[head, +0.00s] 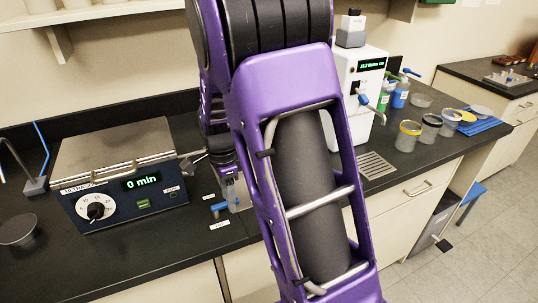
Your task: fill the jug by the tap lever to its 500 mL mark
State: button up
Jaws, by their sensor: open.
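A white water dispenser (357,62) with a lit green readout stands at the back of the bench, right of my arm. Its tap lever (362,98) has a blue tip and sticks out from the front. A slotted drip tray (376,165) lies in front of it, and the visible part is empty. I cannot make out the jug or its 500 mL mark; my purple arm covers part of the bench. My gripper (231,190) is open, low over the bench between the blue instrument and my arm, well left of the tap. Its fingertips are small and partly unclear.
A blue instrument (130,210) reading "0 min" stands at left. A small blue-handled item (220,208) lies near bench labels by my gripper. Jars (408,136), bottles (400,95) and a blue rack (480,126) stand at right.

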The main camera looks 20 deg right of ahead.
jog(key=shift+r, duration=3.1)
jog(key=shift+r, duration=0.1)
